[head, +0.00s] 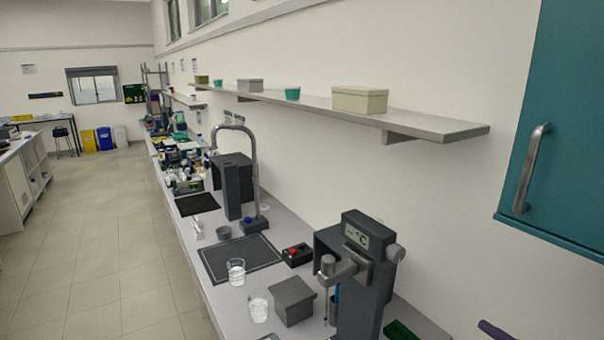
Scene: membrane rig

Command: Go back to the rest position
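Neither of my grippers shows in the head view. The dark grey rig (377,285) with a °C display stands on the bench at the lower right. A probe on a grey arm (343,270) hangs at its front. A grey block (293,300) sits left of it. Two clear glasses with liquid, one (236,272) on the edge of the dark mat (240,257) and one (258,309) nearer, stand to the left. A small black box with a red button (297,255) is behind the block.
The long bench (205,285) runs away along the wall, with a tall tap (252,170) and crowded items farther back. A shelf (420,122) and a teal cupboard (560,130) overhang the right side. A green item (400,331) is cut off below. The floor (90,250) at left is clear.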

